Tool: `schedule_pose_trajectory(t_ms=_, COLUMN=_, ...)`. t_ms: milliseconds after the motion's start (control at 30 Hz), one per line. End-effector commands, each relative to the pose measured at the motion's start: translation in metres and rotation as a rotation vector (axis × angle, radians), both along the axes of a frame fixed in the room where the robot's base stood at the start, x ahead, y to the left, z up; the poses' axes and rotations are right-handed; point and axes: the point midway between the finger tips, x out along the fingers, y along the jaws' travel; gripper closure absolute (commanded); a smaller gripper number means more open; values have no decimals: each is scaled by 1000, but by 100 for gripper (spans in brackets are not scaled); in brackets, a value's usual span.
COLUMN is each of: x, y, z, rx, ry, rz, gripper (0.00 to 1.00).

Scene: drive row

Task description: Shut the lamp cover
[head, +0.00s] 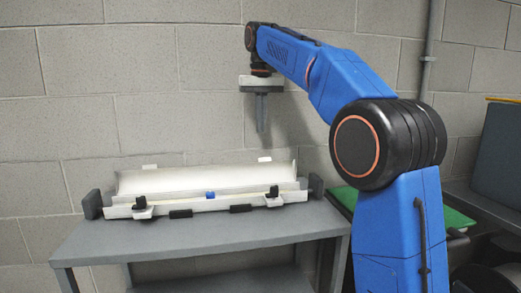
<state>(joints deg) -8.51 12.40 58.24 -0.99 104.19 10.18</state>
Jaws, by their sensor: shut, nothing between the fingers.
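The lamp (205,203) is a long white fixture lying on a grey table. Its white cover (210,178) rises along the back as a curved trough and looks tilted open, away from the front rail. Two white clips with black parts sit at the front left (142,209) and front right (273,198). A small blue piece (210,195) is at the middle of the front edge. My gripper (262,128) points down above and behind the lamp's right part, with its fingers together and empty. It is apart from the cover.
Dark grey end blocks stand at the left (92,204) and right (316,184) of the lamp. The grey table (200,234) has a clear front strip. A block wall (150,80) is close behind. A green surface (450,216) and dark furniture are at the right.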

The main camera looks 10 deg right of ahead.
Motion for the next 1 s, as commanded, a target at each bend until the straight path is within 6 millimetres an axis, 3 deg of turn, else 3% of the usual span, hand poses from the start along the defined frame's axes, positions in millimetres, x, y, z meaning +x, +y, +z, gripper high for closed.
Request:
schedule_pose_trajectory(t_ms=533, x=7, y=-1, z=-92, rx=0, ry=3, rz=0, gripper=100)
schedule_pose_trajectory(t_ms=700, x=-16, y=0, z=-83, rx=0, ry=-1, rz=0, gripper=100)
schedule_pose_trajectory(t_ms=1000, x=-31, y=1, z=-80, rx=0, ry=0, rz=0, gripper=100)
